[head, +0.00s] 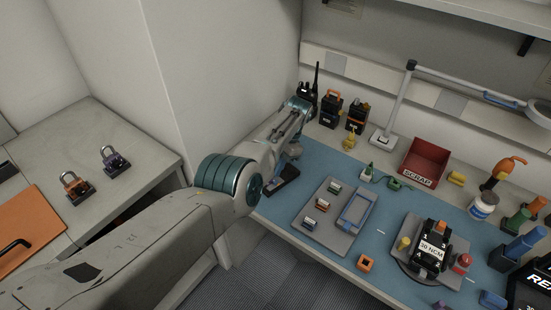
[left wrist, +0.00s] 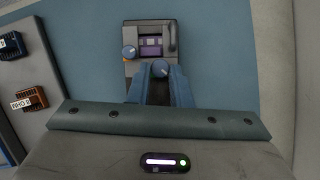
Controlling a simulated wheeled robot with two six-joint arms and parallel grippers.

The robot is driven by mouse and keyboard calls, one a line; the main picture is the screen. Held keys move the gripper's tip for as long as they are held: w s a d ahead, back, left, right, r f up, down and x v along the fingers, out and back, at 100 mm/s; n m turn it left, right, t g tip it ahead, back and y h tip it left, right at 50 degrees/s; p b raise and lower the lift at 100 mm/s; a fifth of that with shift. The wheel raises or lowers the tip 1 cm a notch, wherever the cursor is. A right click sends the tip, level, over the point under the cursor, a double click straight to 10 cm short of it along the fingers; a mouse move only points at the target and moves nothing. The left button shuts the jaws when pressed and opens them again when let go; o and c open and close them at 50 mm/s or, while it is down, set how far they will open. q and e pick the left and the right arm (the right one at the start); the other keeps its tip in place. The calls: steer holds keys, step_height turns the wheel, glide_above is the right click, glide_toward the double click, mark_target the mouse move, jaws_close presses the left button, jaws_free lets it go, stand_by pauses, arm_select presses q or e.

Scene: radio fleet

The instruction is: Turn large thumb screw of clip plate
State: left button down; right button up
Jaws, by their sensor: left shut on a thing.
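The clip plate (left wrist: 151,30) is a dark grey block with a purple display-like window, lying on the blue mat. In the head view its dark body (head: 282,186) shows partly below my left wrist. A blue knob (left wrist: 160,69), which looks like the large thumb screw, sits at its lower edge. In the head view my arm largely hides the fingers. My right gripper is in neither view.
A grey tray (head: 310,237) with small connector blocks is close on the right of the clip plate. Radios (head: 330,110) stand behind. A lamp base (head: 383,138), a red scrap bin (head: 424,163) and a black fixture (head: 431,247) are farther right. A wall is close on the left.

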arm_select(q)
steer(key=shift+s+m+t+p, duration=0.1)
steer(key=shift+m+t+p, duration=0.2)
steer(key=shift+m+p, duration=0.65)
steer(key=shift+p, duration=0.3)
steer(key=c, duration=1.3)
jaws_free()
steer(key=shift+f, duration=0.1)
